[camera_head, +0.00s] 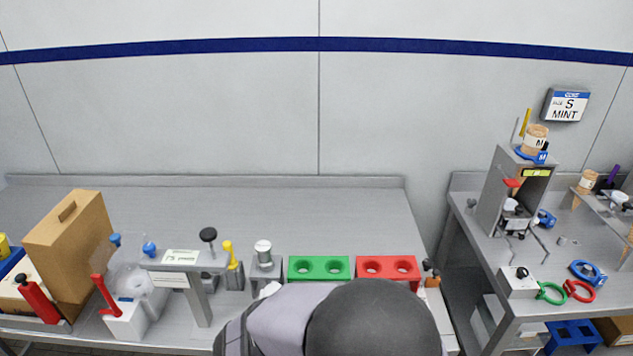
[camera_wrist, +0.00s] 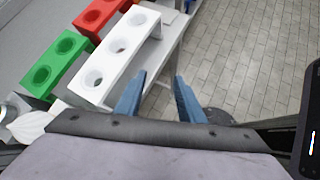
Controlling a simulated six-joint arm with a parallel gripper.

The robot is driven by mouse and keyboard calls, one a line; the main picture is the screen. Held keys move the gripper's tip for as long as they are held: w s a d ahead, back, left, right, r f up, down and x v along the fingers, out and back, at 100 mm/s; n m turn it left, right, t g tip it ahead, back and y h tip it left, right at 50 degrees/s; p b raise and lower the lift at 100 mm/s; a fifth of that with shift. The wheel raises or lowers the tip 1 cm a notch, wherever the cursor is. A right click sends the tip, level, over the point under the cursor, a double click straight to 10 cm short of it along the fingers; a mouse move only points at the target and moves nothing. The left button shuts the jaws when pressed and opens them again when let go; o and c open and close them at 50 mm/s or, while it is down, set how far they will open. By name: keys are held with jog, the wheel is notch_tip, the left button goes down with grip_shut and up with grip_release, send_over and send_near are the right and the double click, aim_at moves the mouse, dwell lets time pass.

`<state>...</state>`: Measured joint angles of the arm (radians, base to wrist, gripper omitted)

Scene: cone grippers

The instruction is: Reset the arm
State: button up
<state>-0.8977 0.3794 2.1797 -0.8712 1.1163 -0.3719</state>
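My gripper (camera_wrist: 160,77) shows in the wrist view as two blue fingers, spread apart with nothing held between them. It points past the table's edge, over the tiled floor. A white holder with round holes (camera_wrist: 118,50) is just left of the fingers, apart from them as far as I can tell. In the head view my arm covers the bottom middle, and the gripper is hidden.
Green (camera_head: 319,260) and red (camera_head: 388,259) two-hole holders stand on the grey table (camera_head: 300,215) beyond my arm. A metal stand (camera_head: 180,259) and brown box (camera_head: 70,240) are left. Another workbench (camera_head: 480,268) with a dispenser stands right. The table's back is clear.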

jog(key=s+d+f+m+g+y, duration=0.1)
jog(key=s+d+m+g+y, duration=0.4)
jog(key=m, duration=1.6)
jog(key=s+d+y, duration=0.3)
jog(key=s+d, duration=0.1)
jog(key=d, duration=0.2)
jog(key=shift+f+m, duration=0.2)
jog(key=shift+m, duration=0.1)
